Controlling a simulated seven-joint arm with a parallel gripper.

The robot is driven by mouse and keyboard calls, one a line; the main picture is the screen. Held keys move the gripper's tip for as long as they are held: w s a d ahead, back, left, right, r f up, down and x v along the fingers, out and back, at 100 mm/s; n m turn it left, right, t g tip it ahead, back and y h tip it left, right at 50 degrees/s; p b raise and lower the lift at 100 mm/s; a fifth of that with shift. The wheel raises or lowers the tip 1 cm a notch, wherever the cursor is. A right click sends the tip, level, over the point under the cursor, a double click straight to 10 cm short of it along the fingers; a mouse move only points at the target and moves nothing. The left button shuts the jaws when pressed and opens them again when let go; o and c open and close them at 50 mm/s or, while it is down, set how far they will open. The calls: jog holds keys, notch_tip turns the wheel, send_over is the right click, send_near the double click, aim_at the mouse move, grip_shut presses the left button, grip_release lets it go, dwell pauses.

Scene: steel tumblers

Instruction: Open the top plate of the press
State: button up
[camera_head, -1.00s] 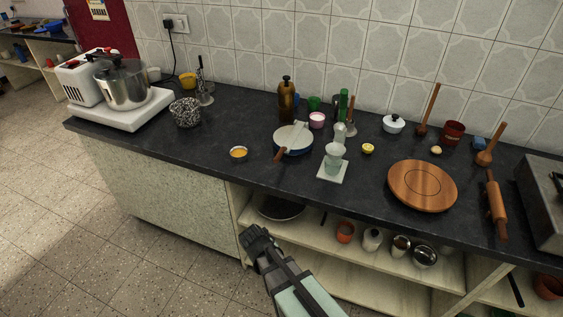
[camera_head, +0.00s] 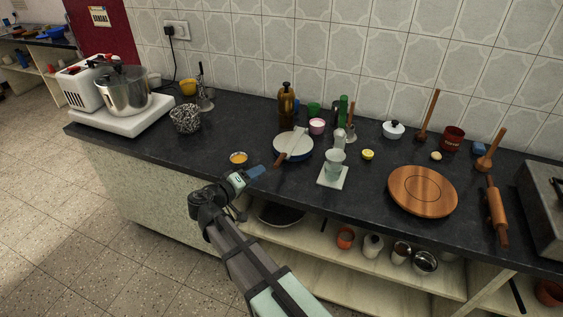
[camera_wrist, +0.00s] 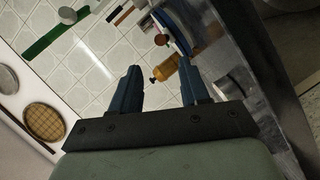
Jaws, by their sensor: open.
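The press appears to be the low round blue-rimmed piece (camera_head: 306,152) with a pale flat top plate (camera_head: 286,145). A bar with a wooden handle (camera_head: 280,161) lies across it, and the handle points toward the counter's front. The plate looks flat and closed. My gripper (camera_head: 257,172) is at the counter's front edge, left of and nearer than the press handle, touching nothing that I can see. In the wrist view its two blue fingers (camera_wrist: 162,85) are apart with nothing between them. I cannot clearly make out the press in that view.
A small bowl with orange contents (camera_head: 239,158) stands close behind my gripper. A glass on a white scale (camera_head: 332,182) is right of the press. A brown bottle (camera_head: 286,108) stands behind it and shows in the wrist view (camera_wrist: 167,67). The counter left of the bowl is fairly clear.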

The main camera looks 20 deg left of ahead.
aim_at(282, 159)
jog(key=shift+m, duration=0.5)
jog(key=x, duration=1.4)
jog(key=shift+s, duration=0.1)
jog(key=shift+c, duration=0.3)
grip_shut()
